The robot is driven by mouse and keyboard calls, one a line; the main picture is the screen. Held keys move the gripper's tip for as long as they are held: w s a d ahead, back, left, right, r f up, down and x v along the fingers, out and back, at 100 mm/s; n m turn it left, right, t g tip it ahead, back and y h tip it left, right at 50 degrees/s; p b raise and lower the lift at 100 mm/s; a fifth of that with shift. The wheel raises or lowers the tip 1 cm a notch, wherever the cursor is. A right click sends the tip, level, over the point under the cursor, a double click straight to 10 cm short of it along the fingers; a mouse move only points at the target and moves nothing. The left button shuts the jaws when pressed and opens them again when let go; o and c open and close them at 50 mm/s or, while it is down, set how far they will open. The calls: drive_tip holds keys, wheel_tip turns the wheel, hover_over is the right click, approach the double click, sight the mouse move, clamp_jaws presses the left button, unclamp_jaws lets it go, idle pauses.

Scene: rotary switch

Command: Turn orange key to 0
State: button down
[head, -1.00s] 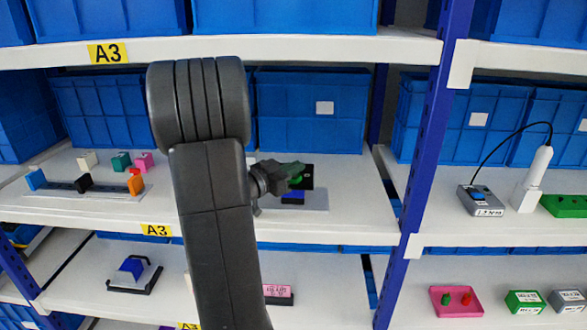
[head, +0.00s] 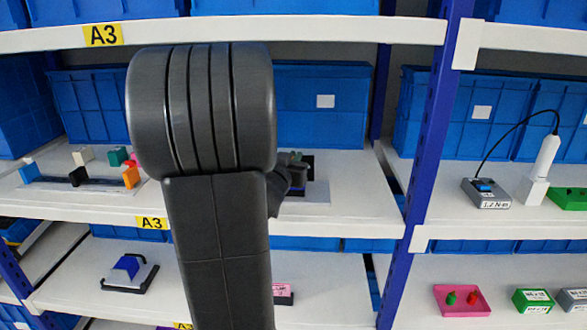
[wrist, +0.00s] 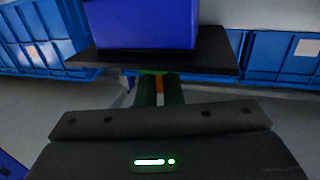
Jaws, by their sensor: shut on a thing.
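The rotary switch has a black plate (head: 308,168) and stands on the shelf, right of my arm. In the wrist view its black plate (wrist: 215,52) and a big blue block (wrist: 140,25) fill the top. My gripper (wrist: 159,91) has green fingers shut on a narrow orange piece (wrist: 160,85), which looks like the orange key. A pale strip shows below the orange. In the head view my gripper (head: 297,158) is small and dark against the plate, partly hidden by my arm. The key's pointing direction and the 0 mark cannot be made out.
Coloured blocks, including an orange one (head: 130,177), stand on the shelf left of my arm. Blue bins (head: 322,105) stand behind. A blue upright (head: 433,130) and a shelf board above bound the bay. Bare shelf (head: 355,190) lies right of the switch.

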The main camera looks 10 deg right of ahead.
drive_tip(key=shift+f+n+t+y+b, duration=0.25)
drive_tip(key=shift+n+t+y+b, duration=0.7)
drive_tip(key=shift+b, duration=1.7)
drive_tip(key=shift+y+b, duration=0.45)
drive_tip(key=shift+y, duration=0.1)
drive_tip(key=shift+r+n+y+b, duration=0.3)
drive_tip(key=shift+n+y+b, duration=0.3)
drive_tip(key=shift+b, duration=0.4)
drive_tip(key=c, duration=1.6)
unclamp_jaws()
